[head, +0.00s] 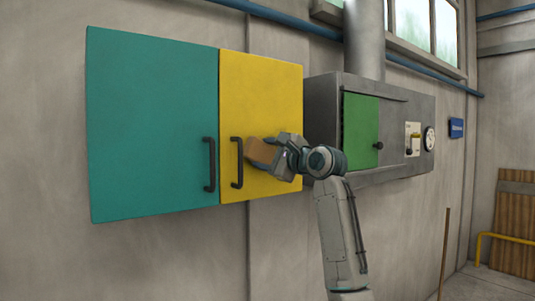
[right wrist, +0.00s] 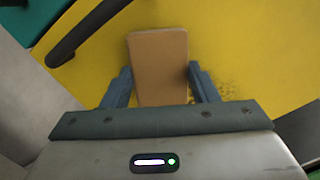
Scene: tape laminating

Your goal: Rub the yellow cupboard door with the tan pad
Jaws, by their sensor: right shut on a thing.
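The yellow cupboard door (head: 265,95) is closed, on the right half of the wall cupboard. My right gripper (head: 262,157) is in front of its lower middle, just right of the dark handle. It is shut on the tan pad (head: 262,152). In the right wrist view the tan pad (right wrist: 158,62) sits between the two fingers, with the yellow door (right wrist: 225,45) behind it. I cannot tell whether the pad touches the door. Dark specks (right wrist: 232,88) show on the door right of the pad. My left gripper is not in view.
The yellow door's dark handle (head: 237,163) is close left of the pad; it also shows in the wrist view (right wrist: 95,28). The teal door (head: 150,120) is further left. A grey metal unit with a green door (head: 361,130) stands out at right.

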